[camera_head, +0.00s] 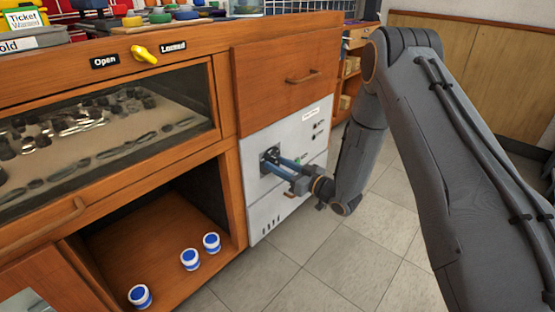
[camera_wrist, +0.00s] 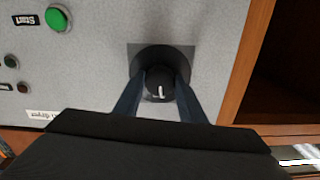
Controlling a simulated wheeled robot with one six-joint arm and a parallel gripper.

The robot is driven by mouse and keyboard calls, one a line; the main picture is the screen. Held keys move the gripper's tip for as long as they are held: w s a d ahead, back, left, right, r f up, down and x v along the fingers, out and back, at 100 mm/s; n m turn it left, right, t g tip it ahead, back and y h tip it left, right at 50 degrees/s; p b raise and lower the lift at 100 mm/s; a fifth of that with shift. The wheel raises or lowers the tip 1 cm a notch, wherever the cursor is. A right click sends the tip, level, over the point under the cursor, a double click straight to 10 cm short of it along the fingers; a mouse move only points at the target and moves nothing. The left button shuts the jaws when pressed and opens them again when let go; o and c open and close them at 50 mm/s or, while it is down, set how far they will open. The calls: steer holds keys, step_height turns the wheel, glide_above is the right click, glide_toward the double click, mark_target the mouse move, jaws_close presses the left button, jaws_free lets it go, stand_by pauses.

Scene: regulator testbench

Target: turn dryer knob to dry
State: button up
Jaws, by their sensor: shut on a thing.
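The dryer (camera_head: 262,210) is a light grey panel set into the wooden cabinet, at the centre of the head view. Its knob (camera_wrist: 160,84) is round and black with a short white mark, on a dark backing plate; the mark sits low on the knob's face in the wrist view. My gripper (camera_wrist: 160,97) has its two blue fingers on either side of the knob and is shut on it. In the head view my gripper (camera_head: 276,160) reaches the panel from the right and largely hides the knob.
A green Start button (camera_wrist: 58,18) and smaller dark buttons (camera_wrist: 12,62) are on the panel. A wooden drawer (camera_head: 290,75) is above it. An open compartment with several blue-and-white jars (camera_head: 190,259) is at left.

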steer(key=m+p, duration=0.2)
steer(key=m, duration=0.1)
steer(key=m+p, duration=0.2)
steer(key=m, duration=0.1)
steer(key=shift+w+d+r+m, duration=0.1)
steer(key=shift+d+r+m, duration=0.05)
steer(key=shift+m, duration=0.15)
steer(key=m+p, duration=0.2)
steer(key=m, duration=0.4)
steer(key=shift+w, duration=0.1)
steer(key=shift+d+m, duration=0.1)
steer(key=shift+m, duration=0.3)
steer(key=o, duration=1)
steer(key=shift+d, duration=0.1)
steer(key=shift+o, duration=0.2)
steer(key=shift+a, duration=0.3)
steer(key=p+v, duration=0.2)
steer(key=v, duration=0.6)
steer(key=shift+f, duration=0.2)
